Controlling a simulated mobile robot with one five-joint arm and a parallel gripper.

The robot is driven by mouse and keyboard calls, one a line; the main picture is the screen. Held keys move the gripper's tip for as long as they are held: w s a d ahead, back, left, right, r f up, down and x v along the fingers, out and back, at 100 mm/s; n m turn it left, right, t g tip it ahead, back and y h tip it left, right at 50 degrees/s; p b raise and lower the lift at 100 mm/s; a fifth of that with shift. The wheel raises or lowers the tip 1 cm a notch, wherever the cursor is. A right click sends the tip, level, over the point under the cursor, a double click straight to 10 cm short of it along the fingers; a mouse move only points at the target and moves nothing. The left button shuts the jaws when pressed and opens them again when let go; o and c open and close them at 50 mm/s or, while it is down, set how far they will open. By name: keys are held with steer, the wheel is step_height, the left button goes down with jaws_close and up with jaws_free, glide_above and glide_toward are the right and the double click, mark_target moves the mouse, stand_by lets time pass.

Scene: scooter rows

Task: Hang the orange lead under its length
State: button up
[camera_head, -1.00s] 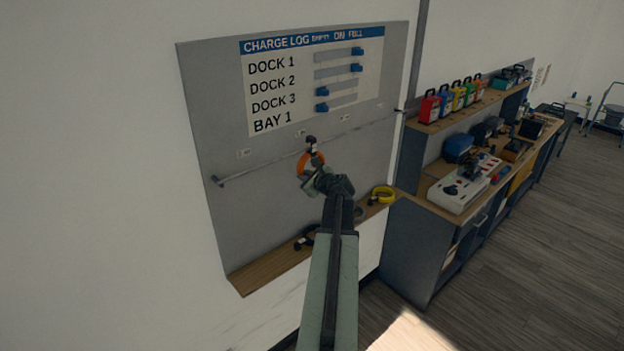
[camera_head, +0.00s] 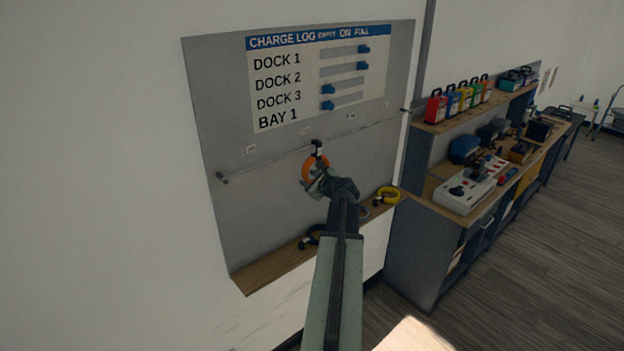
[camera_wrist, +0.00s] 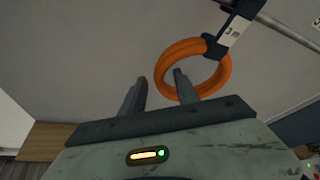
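The orange lead (camera_head: 314,168) is a coiled ring with a dark clip and a white tag that seems to read 3 m. In the wrist view the ring (camera_wrist: 168,57) hangs below its clip, which is at the rail (camera_wrist: 285,28). In the head view the clip is at the rail (camera_head: 270,160), near a small length label (camera_head: 306,131) too small to read. My gripper (camera_wrist: 158,82) has its fingers apart. The left band of the ring appears between the fingertips, the right fingertip overlapping the ring's opening. My gripper (camera_head: 320,183) partly covers the ring.
Other labels (camera_head: 350,115) sit along the board (camera_head: 215,110). On the wooden ledge (camera_head: 265,270) lie a yellow lead (camera_head: 388,195) and a black lead (camera_head: 311,238). A workbench (camera_head: 425,240) with coloured packs (camera_head: 436,107) stands at the right.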

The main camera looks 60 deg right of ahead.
steer(key=p+v, duration=0.2)
steer(key=v, duration=0.5)
steer(key=shift+s+a+p, duration=0.2)
steer(key=shift+s+p, duration=0.1)
steer(key=shift+s, duration=0.05)
steer(key=shift+r, duration=0.1)
steer(key=w+a+f+n+g+y+b, duration=0.1)
steer(key=w+a+f+n+y, duration=0.35)
steer(key=a, duration=0.75)
steer(key=w+a+f+n+g+y+b, duration=0.15)
steer(key=w+a+f+n, duration=0.35)
steer(key=w+a+n, duration=0.5)
steer(key=w+a+f+n+g+y+b, duration=0.2)
steer(key=w+a+f+n+y, duration=0.3)
steer(key=a, duration=0.8)
steer(key=s+a+f+n+g+h+b, duration=0.1)
steer(key=a+n, duration=0.4)
steer(key=a, duration=0.5)
steer(key=s+a+f+n+g+h+b, duration=0.1)
steer(key=a+f+n+g, duration=0.3)
steer(key=a, duration=0.6)
steer(key=s+a+f+n+g+h+b, duration=0.1)
steer(key=s+a+f+n+g+h, duration=0.1)
steer(key=a+n, duration=0.5)
steer(key=s+a+f, duration=0.1)
steer(key=a, duration=0.1)
steer(key=shift+a+f+g, duration=0.35)
steer(key=shift+a, duration=0.05)
